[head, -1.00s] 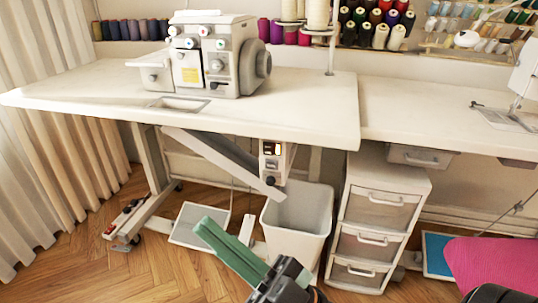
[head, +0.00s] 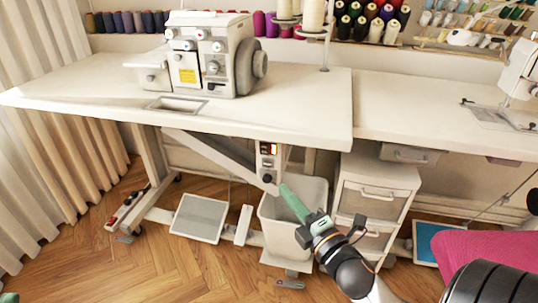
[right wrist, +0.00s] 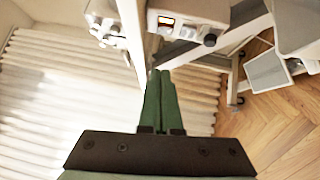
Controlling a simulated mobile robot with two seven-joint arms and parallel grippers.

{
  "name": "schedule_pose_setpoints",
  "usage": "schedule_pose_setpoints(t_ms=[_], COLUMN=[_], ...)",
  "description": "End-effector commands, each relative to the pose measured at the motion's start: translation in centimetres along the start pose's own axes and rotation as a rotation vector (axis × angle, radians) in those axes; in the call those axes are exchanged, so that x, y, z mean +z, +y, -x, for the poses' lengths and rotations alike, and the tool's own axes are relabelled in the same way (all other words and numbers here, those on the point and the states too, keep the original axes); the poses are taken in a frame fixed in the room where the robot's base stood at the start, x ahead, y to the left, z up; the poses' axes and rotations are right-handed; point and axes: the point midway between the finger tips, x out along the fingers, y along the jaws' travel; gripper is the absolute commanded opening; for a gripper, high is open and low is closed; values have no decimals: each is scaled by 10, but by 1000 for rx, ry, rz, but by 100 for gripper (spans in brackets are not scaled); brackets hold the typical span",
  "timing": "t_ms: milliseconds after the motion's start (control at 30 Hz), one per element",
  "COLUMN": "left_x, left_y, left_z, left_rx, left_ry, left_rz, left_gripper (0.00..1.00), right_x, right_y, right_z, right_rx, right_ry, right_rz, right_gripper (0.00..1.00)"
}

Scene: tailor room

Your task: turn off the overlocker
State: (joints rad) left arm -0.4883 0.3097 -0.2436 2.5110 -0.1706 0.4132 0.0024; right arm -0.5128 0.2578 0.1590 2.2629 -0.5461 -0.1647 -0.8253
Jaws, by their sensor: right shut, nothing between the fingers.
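The overlocker (head: 205,80), a light grey machine with several dials, stands on the white table. A small control box (head: 262,160) hangs under the table's front edge, with a lit red-orange switch (head: 274,149) and a black knob (head: 267,178). In the right wrist view the box (right wrist: 190,14), switch (right wrist: 165,21) and knob (right wrist: 210,40) show beyond the fingertips. My right gripper (head: 285,188) has its green fingers shut and empty, just below and right of the box in the head view. They look apart from it. Only a green bit of my left gripper (head: 8,298) shows at the bottom left corner.
The white table (head: 100,95) overhangs the box, with a slanted grey beam (head: 215,155) beside it. A white bin (head: 280,225) and drawer unit (head: 385,180) stand below. A pedal (head: 200,217) lies on the wooden floor (head: 165,265). Curtains hang at left.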

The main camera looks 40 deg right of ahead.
Motion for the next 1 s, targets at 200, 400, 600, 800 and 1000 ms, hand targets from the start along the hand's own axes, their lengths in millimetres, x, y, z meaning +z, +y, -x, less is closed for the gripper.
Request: schedule_pose_setpoints(t_ms=[200, 400, 600, 800, 1000], left_x=[2, 5, 10, 14, 20], left_y=[1, 2, 4, 8, 12], left_z=[1, 4, 8, 12, 18], left_rx=[3, 2, 3, 7, 13], left_ry=[-2, -6, -9, -12, -15], left_rz=[-1, 4, 9, 6, -2], left_gripper=[50, 50, 50, 50, 50], right_x=[-1, -1, -1, -1, 18], right_y=[1, 1, 1, 1, 0], right_z=[-9, -37, -69, -100, -120], right_rx=[6, 7, 7, 6, 4], right_ry=[4, 4, 4, 3, 3], right_rz=[-2, -2, -3, -3, 0], right_gripper=[0, 0, 0, 0, 0])
